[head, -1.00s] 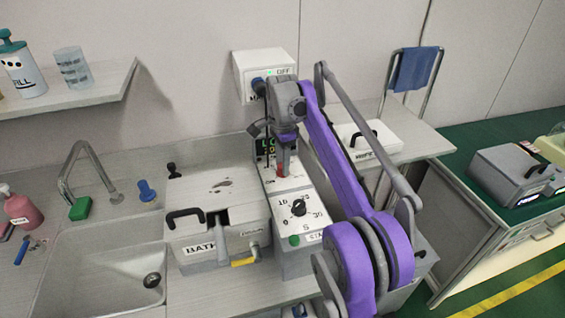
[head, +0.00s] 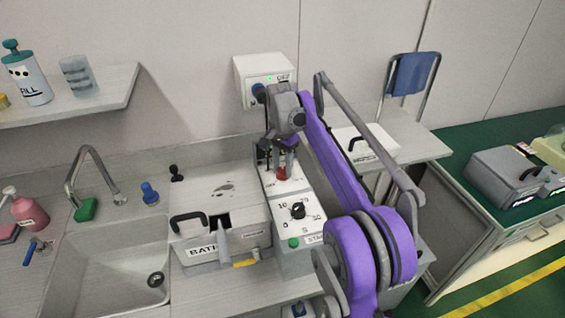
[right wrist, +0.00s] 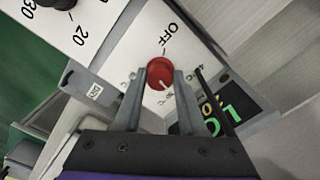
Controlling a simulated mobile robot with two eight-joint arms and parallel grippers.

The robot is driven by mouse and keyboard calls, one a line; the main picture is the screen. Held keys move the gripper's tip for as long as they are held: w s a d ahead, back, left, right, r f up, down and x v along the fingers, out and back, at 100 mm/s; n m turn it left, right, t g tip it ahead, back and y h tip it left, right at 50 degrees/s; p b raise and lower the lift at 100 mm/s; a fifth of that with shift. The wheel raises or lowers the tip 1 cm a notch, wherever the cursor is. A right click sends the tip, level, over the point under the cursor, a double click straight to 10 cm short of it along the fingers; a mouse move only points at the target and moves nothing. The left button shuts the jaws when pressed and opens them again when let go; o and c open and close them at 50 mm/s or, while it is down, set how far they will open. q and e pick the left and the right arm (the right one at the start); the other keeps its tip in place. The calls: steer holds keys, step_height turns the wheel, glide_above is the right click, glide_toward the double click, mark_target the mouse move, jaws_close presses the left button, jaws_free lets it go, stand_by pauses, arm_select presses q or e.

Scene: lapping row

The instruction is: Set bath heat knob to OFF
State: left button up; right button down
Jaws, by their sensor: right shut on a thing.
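The red bath heat knob (right wrist: 160,73) sits on a white panel marked OFF. Its white mark is on the side away from the OFF label, toward the gripper. My right gripper (right wrist: 158,92) is shut on the red knob, one finger on each side. In the head view the right gripper (head: 281,163) reaches down onto the knob (head: 282,173), partly hiding it. The grey bath (head: 190,222), labelled BATH, stands left of the panel. My left gripper is not in view.
A black timer knob (head: 298,211) and a green button (head: 293,243) are on the panel's front part. A lit display (right wrist: 232,108) is beside the red knob. A white wall box (head: 262,68) is behind. A sink (head: 120,262) lies to the left.

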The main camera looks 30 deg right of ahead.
steer(key=n+p, duration=0.2)
steer(key=n, duration=0.4)
steer(key=shift+r, duration=0.15)
steer(key=n+p, duration=0.1)
steer(key=n, duration=0.5)
steer(key=shift+n+p, duration=0.35)
steer(key=shift+n, duration=0.05)
steer(key=n, duration=0.3)
steer(key=shift+d+n+p, duration=0.1)
steer(key=shift+n+p, duration=0.2)
steer(key=n, duration=0.3)
steer(key=shift+n, duration=0.3)
arm_select(q)
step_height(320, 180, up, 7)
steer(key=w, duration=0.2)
steer(key=shift+p, duration=0.4)
arm_select(e)
steer(key=n, duration=0.6)
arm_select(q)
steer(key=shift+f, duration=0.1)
arm_select(e)
steer(key=shift+n, duration=0.3)
steer(key=shift+c, duration=2.3)
jaws_free()
